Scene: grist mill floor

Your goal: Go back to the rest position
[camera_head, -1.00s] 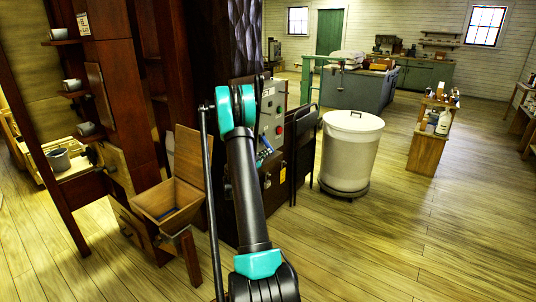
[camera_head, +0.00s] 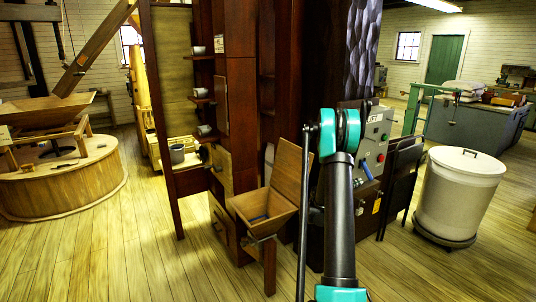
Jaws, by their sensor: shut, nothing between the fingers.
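My arm rises from the bottom of the head view, a dark link with teal joints, bent at its upper joint. A thin dark rod or link runs down along its left side. My gripper is not visible in this view, so I cannot see its fingers. No held object shows.
A wooden hopper box (camera_head: 264,209) with a raised lid stands left of my arm, by dark wooden posts. A control panel (camera_head: 376,135) is just right of the arm. A white lidded bin (camera_head: 459,195) stands further right. A round millstone casing (camera_head: 63,185) is at far left. Floor between is clear.

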